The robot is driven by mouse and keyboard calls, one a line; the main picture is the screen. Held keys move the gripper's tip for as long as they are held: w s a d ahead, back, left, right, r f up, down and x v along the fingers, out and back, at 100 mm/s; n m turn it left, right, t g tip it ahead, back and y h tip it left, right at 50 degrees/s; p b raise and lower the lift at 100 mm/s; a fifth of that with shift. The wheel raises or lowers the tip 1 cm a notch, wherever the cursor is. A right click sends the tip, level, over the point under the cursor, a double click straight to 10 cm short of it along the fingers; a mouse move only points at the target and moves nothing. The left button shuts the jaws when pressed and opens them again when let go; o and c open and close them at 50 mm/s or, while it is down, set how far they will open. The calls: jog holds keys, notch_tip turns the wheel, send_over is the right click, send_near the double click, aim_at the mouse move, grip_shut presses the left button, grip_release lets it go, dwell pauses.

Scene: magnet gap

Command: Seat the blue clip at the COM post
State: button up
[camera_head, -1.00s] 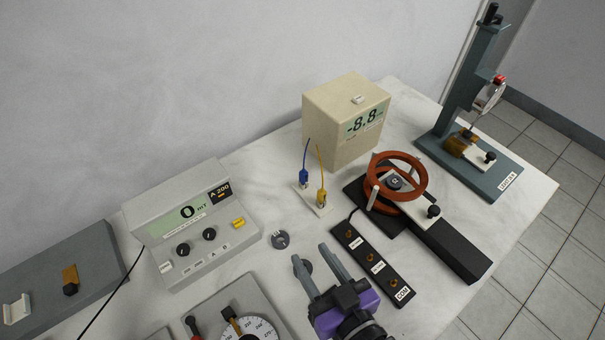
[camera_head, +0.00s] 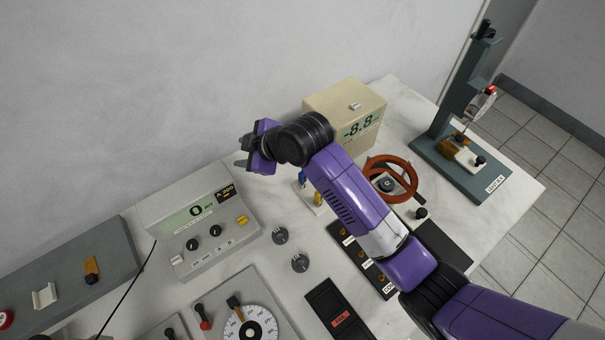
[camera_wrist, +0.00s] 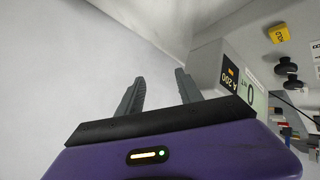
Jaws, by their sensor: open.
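The blue clip (camera_head: 303,178) stands in a small white holder beside the yellow clip (camera_head: 318,199), in front of the beige meter box. My forearm hides part of it in the head view. My gripper (camera_head: 242,153) is raised left of the clips, above the grey mT meter. It is open and empty, and its spread fingers (camera_wrist: 158,90) show in the wrist view.
The grey mT meter (camera_head: 190,235) is below my gripper. The beige box (camera_head: 350,105) reads -8.8 behind my arm.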

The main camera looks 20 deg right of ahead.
jog(key=s+d+f+n+g+h, duration=0.2)
jog(key=d+n+g, duration=0.2)
jog(key=d, duration=0.1)
jog(key=n+g+h+p, duration=0.1)
jog(key=n+g+h, duration=0.1)
jog(key=n+g, duration=0.15)
send_over(303, 179)
jog(key=shift+w+f+g, duration=0.15)
jog(key=shift+w+g, duration=0.1)
jog(key=shift+w, duration=0.2)
jog(key=shift+s+d+f+h, duration=0.15)
jog(key=shift+d+h, duration=0.1)
jog(key=shift+h, duration=0.05)
jog(key=shift+w+f+p, duration=0.2)
jog(key=shift+f+p, duration=0.75)
jog(key=shift+f, duration=2.8)
jog(key=shift+c, duration=0.2)
grip_shut()
